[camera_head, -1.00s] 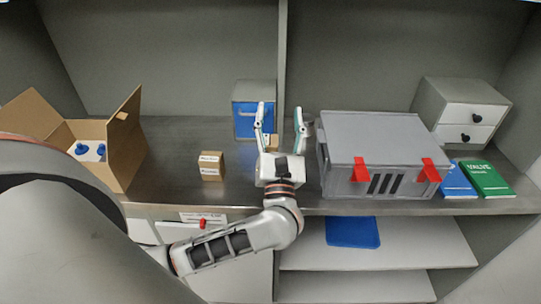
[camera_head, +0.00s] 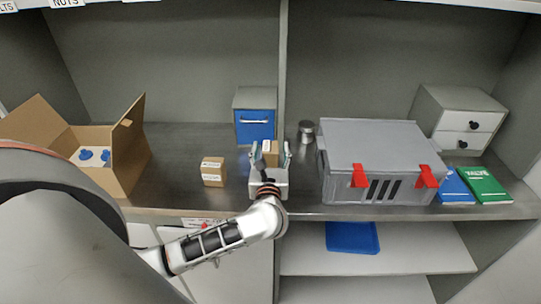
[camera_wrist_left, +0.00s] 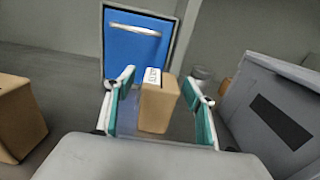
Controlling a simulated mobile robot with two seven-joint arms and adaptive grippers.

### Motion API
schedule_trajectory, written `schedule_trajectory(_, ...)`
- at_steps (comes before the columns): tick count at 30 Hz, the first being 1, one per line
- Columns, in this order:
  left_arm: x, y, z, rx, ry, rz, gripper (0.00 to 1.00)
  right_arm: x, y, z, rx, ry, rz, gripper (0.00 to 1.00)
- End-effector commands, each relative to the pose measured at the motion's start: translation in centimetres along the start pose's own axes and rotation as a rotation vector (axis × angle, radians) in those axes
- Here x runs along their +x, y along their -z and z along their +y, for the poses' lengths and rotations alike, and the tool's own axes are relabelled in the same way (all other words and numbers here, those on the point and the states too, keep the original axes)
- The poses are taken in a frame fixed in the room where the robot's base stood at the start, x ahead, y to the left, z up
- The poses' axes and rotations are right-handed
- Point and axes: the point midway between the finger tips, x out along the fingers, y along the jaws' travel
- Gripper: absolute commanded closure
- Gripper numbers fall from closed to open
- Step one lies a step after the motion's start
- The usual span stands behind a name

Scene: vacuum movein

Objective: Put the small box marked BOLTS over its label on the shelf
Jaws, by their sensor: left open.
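A small brown box (camera_head: 270,152) stands on the counter in front of the blue-fronted cabinet. In the left wrist view the same box (camera_wrist_left: 159,108) has a white label on top, whose word I cannot read surely. My left gripper (camera_head: 271,152) is open, with its fingers on both sides of this box; in the wrist view a gap shows beside it. A second small brown box (camera_head: 212,172) with a white label stands to the left. A shelf-edge label ending in "LTS" (camera_head: 8,6) is cut off at the top left, beside a "NUTS" label (camera_head: 66,3). My right gripper is not in view.
A grey crate (camera_head: 380,140) with red latches stands close to the right of the gripper. A metal can (camera_head: 306,132) stands behind it. The blue-fronted cabinet (camera_head: 255,123) is behind the box. An open carton (camera_head: 128,150) is at the left.

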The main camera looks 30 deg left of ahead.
Motion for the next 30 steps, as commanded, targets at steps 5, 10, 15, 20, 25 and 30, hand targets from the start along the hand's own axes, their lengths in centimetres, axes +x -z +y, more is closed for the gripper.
schedule_trajectory(5,0.6,0.1,0.0,0.001,0.000,0.001,0.46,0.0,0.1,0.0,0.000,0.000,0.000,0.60)
schedule_trajectory(10,0.6,0.1,0.0,0.001,0.000,0.001,0.54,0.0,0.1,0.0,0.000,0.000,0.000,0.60)
schedule_trajectory(15,0.6,0.1,0.0,0.001,0.000,0.001,0.93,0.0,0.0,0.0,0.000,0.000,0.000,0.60)
schedule_trajectory(20,0.6,0.0,0.0,0.001,0.000,-0.001,0.97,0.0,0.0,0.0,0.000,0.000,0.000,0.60)
schedule_trajectory(25,0.6,-0.2,0.0,0.000,0.000,-0.001,0.97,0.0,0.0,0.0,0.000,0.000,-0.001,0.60)
schedule_trajectory(30,0.6,-1.3,0.0,-0.002,0.000,-0.002,0.97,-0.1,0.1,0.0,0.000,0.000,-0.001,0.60)
